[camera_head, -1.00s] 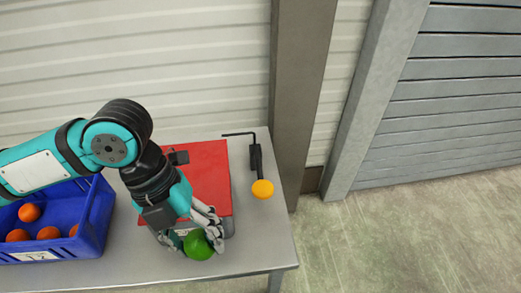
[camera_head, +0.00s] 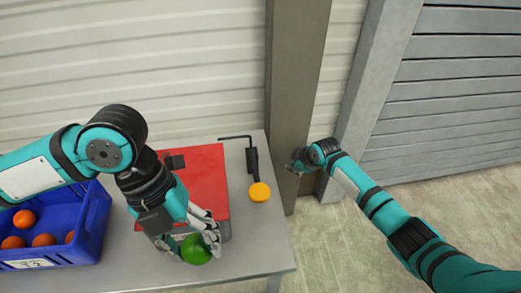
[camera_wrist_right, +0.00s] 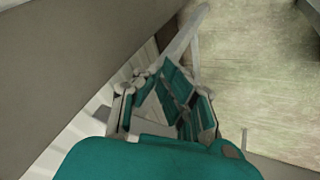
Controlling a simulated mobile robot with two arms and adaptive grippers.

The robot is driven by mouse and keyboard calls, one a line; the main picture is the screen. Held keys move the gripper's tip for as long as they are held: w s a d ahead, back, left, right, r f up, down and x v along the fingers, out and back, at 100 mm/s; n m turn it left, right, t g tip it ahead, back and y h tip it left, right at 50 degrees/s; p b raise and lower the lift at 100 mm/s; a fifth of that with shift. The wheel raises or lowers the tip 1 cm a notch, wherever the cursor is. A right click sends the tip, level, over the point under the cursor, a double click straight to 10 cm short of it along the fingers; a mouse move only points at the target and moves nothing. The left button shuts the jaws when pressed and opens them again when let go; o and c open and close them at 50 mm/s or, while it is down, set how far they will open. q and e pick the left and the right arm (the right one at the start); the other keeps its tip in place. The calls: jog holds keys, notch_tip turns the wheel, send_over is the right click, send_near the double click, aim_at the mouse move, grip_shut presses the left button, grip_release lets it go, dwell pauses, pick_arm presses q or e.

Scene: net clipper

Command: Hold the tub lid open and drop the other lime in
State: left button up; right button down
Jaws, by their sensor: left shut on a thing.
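The tub's flat red lid (camera_head: 205,172) lies on the tub on the grey table and looks shut. My left gripper (camera_head: 198,242) is shut on a green lime (camera_head: 195,249), held at the front of the tub, near the table's front edge. Its hand hides the tub's front left part. My right gripper (camera_head: 300,163) is beyond the table's right side, in front of the brown post, well apart from the lid. In the right wrist view its fingers (camera_wrist_right: 167,100) stand apart with nothing between them.
A blue crate (camera_head: 92,225) with several orange fruits stands on the table's left. A black bent rod with a round orange end (camera_head: 259,192) is right of the tub. The brown post (camera_head: 297,90) rises behind the table's right edge. The table's front right corner is clear.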

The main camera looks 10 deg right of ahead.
jog(key=w+a+r+n, duration=0.1)
jog(key=a+r, duration=0.1)
jog(key=r, duration=0.2)
jog(key=a+r+n+y, duration=0.1)
jog(key=a+r+n, duration=0.1)
jog(key=r, duration=0.3)
jog(key=w+a+r+n, duration=0.1)
jog(key=a+r+n, duration=0.1)
jog(key=a+r, duration=0.2)
jog(key=shift+w+a+r+y, duration=0.2)
jog(key=shift+w+r+y, duration=0.2)
jog(key=shift+r, duration=0.1)
jog(key=s+a+r+n+g, duration=0.3)
jog(key=s+a+r+n, duration=0.7)
jog(key=s+r+n, duration=0.4)
jog(key=s+d+r+n+g+h, duration=0.2)
jog(key=s+d+r+n+h, duration=0.15)
jog(key=s, duration=0.35)
jog(key=shift+n+h, duration=0.35)
jog(key=shift+n, duration=0.3)
jog(key=shift+d+f, duration=0.15)
jog(key=shift+f, duration=4.05)
jog(key=shift+w+f, duration=0.1)
jog(key=shift+f, duration=0.05)
jog(key=shift+w+f, duration=0.1)
jog(key=shift+f, duration=1)
